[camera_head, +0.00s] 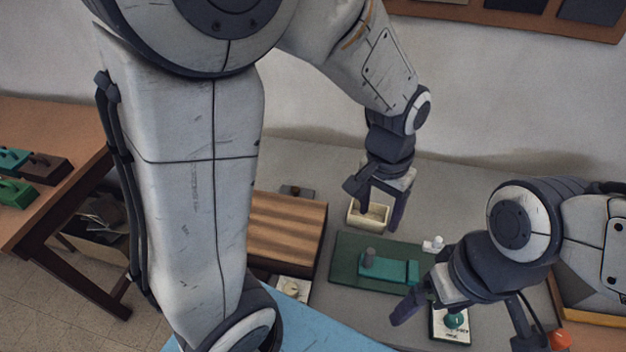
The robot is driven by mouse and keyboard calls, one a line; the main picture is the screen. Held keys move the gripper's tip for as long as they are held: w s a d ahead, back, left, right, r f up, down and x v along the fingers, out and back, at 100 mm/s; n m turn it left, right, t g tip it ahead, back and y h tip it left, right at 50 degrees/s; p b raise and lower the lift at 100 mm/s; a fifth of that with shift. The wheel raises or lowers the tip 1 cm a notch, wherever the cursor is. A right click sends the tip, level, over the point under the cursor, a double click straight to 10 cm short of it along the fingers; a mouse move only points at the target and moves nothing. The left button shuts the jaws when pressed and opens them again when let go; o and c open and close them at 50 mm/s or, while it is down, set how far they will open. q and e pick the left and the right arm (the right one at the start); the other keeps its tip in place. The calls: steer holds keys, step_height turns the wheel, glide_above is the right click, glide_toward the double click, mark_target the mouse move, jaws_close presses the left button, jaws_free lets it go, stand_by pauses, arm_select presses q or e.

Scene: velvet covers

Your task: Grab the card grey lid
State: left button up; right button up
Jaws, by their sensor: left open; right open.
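A small flat grey piece with a low knob (297,191) lies on the grey tabletop behind the striped wooden board; it may be the card grey lid, but it is too small to tell. My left gripper (380,207) is open, pointing down over a small cream open box (368,222), right of that grey piece. My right gripper (460,326) is open, its fingers spread either side of a white card with a teal knob (437,328). I cannot tell whether it touches the card. Nothing shows held in either gripper.
A dark green mat (345,272) carries a teal block with a grey knob (385,266). A small white knobbed piece (433,244) stands beside it. The striped wooden board (285,235) lies left. A side table (85,150) at far left holds green and brown blocks.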

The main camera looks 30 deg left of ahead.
arm_select(q)
steer(key=w+a+f+n+p, duration=0.1)
steer(key=w+a+n, duration=0.1)
steer(key=w+a, duration=0.35)
steer(key=n+p, duration=0.5)
steer(key=n, duration=0.2)
glide_above(295, 189)
steer(key=shift+y, duration=0.3)
steer(key=f, duration=1.6)
steer(key=shift+d+f, duration=0.1)
steer(key=shift+d, duration=0.15)
steer(key=shift+f, duration=0.35)
steer(key=shift+f+p, duration=0.5)
steer(key=shift+p, duration=0.05)
steer(key=f, duration=0.1)
steer(key=f+p, duration=0.1)
steer(key=f, duration=0.1)
steer(key=shift+w+a+f, duration=0.1)
steer(key=shift+a+f, duration=0.05)
steer(key=shift+a, duration=0.1)
steer(key=shift+f+p, duration=0.3)
steer(key=shift+f, duration=0.25)
jaws_close()
arm_select(e)
step_height(295, 189, up, 10)
